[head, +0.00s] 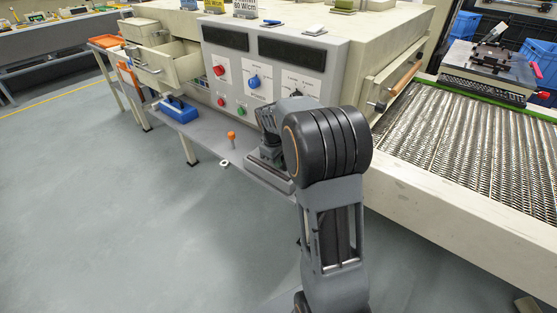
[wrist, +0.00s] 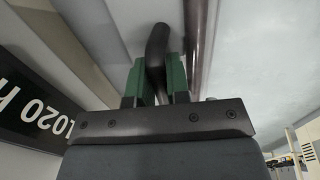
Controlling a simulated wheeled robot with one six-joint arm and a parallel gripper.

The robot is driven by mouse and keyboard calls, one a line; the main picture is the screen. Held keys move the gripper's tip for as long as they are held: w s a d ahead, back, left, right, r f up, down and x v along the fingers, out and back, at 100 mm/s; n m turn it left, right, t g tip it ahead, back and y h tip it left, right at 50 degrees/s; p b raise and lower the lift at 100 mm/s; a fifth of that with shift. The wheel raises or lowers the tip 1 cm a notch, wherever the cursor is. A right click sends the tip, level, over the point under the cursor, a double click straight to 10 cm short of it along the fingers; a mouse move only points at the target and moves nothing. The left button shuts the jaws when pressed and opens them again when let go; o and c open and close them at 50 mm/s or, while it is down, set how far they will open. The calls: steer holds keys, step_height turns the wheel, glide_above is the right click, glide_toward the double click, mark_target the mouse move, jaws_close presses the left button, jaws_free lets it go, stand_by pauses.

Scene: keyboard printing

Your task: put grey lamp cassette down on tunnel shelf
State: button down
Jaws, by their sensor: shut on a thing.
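The grey lamp cassette (head: 270,174) shows in the head view as a grey block at the front edge of the grey tunnel shelf (head: 208,131), below the control panel. My gripper (head: 267,146) is above it, partly hidden by my arm. In the wrist view my gripper's green fingers (wrist: 157,82) are shut on a dark curved handle (wrist: 157,44).
A blue object (head: 179,110) lies at the shelf's left end, below an open drawer (head: 172,66). An orange-topped knob (head: 231,135) and a white ring (head: 224,163) are left of the cassette. The control panel (head: 262,80) stands close behind. A mesh conveyor (head: 465,135) is at right.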

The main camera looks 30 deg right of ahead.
mark_target(275, 170)
stand_by(0.3)
steer(key=c, duration=1.6)
jaws_free()
steer(key=shift+f, duration=0.2)
steer(key=o, duration=0.5)
steer(key=shift+r, duration=0.1)
step_height(275, 170, up, 11)
steer(key=a+p, duration=0.2)
steer(key=s+a+f+m, duration=0.1)
steer(key=s+a, duration=0.2)
steer(key=s, duration=0.3)
steer(key=s+a+f+m+t+y, duration=0.1)
steer(key=s+a+m, duration=0.1)
steer(key=s, duration=0.5)
steer(key=s+a+f+m+t+y, duration=0.1)
steer(key=s+a+m, duration=0.1)
steer(key=s+a, duration=0.3)
steer(key=shift+s+f, duration=0.3)
steer(key=shift+s, duration=0.95)
